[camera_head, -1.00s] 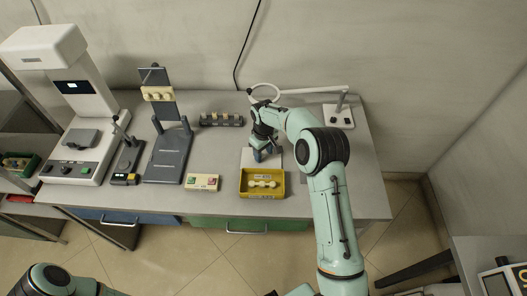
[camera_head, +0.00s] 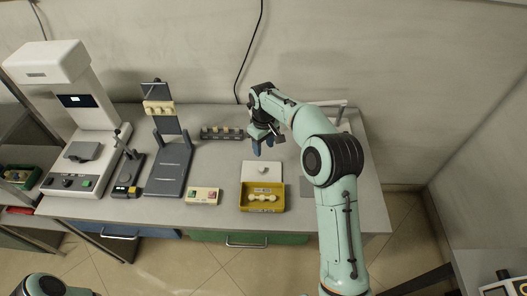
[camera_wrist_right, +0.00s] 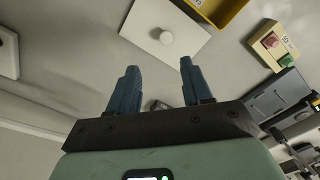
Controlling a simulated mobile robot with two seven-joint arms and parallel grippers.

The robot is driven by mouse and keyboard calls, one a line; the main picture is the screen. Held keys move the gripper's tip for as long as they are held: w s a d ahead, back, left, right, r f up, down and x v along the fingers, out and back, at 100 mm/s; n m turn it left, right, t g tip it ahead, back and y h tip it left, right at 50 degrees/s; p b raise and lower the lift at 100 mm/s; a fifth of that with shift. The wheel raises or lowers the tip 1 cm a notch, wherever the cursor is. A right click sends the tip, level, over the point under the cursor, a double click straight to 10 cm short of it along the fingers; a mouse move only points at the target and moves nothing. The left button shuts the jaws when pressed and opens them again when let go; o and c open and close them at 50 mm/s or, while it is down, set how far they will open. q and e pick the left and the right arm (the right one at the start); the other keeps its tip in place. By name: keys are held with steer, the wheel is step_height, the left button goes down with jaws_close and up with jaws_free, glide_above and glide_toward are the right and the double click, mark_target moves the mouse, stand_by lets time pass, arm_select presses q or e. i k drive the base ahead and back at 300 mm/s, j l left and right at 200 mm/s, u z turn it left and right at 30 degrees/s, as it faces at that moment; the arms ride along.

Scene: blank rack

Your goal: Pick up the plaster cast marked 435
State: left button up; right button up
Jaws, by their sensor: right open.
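My right gripper (camera_head: 262,148) is open and empty above the bench, behind a white square plate (camera_head: 250,166). Its two blue fingers are apart in the right wrist view (camera_wrist_right: 158,72). A small round whitish piece (camera_head: 263,171) sits on the plate, clear of the fingers; it also shows in the wrist view (camera_wrist_right: 166,37). Several pale pieces (camera_head: 262,198) lie in a yellow tray (camera_head: 262,208) in front of the plate. More pale pieces sit on a dark rack (camera_head: 222,133). No 435 marking is legible. My left gripper is out of view.
A tilted dark stand (camera_head: 168,168) holds a cream block. A small button box (camera_head: 203,196) is left of the tray. A large white machine (camera_head: 75,130) fills the bench's left end.

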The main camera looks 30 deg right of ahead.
mark_target(202, 193)
steer(key=k, duration=1)
